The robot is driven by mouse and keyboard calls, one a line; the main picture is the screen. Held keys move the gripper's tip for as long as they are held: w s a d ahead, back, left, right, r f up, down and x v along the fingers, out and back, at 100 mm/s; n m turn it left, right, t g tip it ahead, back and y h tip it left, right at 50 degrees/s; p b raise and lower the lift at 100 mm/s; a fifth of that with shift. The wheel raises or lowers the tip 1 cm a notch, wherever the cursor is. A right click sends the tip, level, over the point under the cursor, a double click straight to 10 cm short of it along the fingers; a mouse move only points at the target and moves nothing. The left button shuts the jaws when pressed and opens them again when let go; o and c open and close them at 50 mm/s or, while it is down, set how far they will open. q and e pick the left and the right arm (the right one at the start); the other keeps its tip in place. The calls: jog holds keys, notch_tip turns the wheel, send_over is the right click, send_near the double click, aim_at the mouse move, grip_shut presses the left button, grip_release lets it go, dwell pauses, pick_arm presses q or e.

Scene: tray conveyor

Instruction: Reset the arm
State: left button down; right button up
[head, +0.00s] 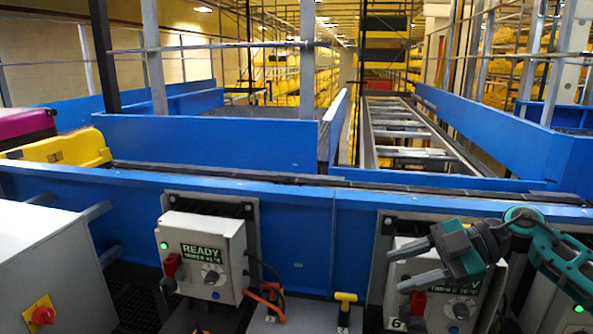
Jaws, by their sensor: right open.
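My right gripper (402,268) is at the right side of the head view, on a teal and dark grey arm that comes in from the right edge. Its two grey fingers point left and stand apart with nothing between them. It is in front of the right control box (408,312) and partly hides it. I cannot tell whether it touches the box. My left gripper and arm are not in view.
A blue conveyor wall (280,212) runs across the view. A left control box (203,254) reads READY. A yellow tray (70,148) and a magenta tray (27,124) are at the far left. A grey cabinet (62,262) stands at the lower left.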

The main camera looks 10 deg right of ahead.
jog(key=s+a+f+m+t+y, duration=0.1)
jog(key=a+f+m+t+y, duration=0.4)
jog(key=a+t, duration=0.45)
jog(key=s+d+f+m+h, duration=0.2)
jog(key=s+f+m+h, duration=0.5)
jog(key=f, duration=0.5)
jog(key=s+d+f+m+h, duration=0.1)
jog(key=s+f+m+h, duration=0.6)
jog(key=f, duration=0.5)
jog(key=s+g+h, duration=0.1)
jog(key=s+h, duration=0.1)
jog(key=s, duration=0.1)
jog(key=shift+d, duration=0.4)
